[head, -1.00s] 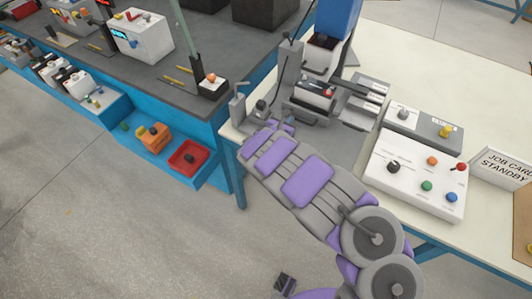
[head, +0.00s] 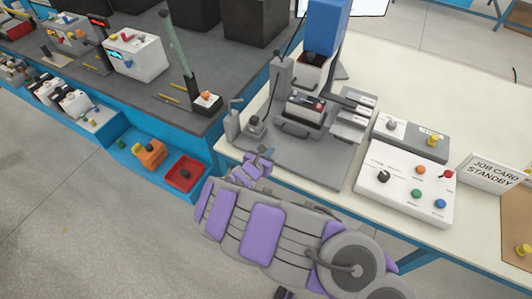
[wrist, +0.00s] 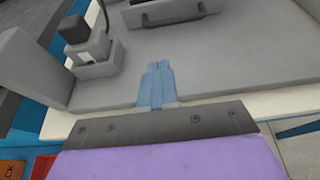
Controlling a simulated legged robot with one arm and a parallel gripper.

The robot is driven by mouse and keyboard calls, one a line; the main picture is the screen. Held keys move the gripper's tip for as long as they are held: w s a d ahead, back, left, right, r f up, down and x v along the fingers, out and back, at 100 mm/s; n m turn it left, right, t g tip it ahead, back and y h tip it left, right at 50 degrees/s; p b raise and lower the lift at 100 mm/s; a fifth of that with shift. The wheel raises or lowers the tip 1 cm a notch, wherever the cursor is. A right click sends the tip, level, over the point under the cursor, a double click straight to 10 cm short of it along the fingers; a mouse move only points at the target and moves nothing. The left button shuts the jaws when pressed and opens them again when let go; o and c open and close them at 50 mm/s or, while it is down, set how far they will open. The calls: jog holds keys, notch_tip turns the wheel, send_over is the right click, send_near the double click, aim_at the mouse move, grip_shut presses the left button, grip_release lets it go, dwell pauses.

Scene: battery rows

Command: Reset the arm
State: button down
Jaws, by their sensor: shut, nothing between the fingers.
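My arm reaches in from the lower right of the head view, with grey links and purple pads. My gripper (head: 266,154) is at the front edge of the grey fixture plate (head: 310,172), partly hidden behind my wrist. In the wrist view my gripper's blue fingers (wrist: 157,82) are pressed together, with nothing between them. They appear over the near edge of the grey plate (wrist: 240,85). Whether they touch it I cannot tell.
A fixture with a dark battery-like block (head: 306,105) stands behind my gripper. A white control box (head: 405,190) with coloured knobs and a job card sign (head: 492,174) are to the right. A red tray (head: 185,174) and an orange block (head: 150,153) sit on the blue bench's lower shelf.

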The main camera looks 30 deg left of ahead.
jog(key=shift+v, duration=0.95)
jog(key=shift+f, duration=0.1)
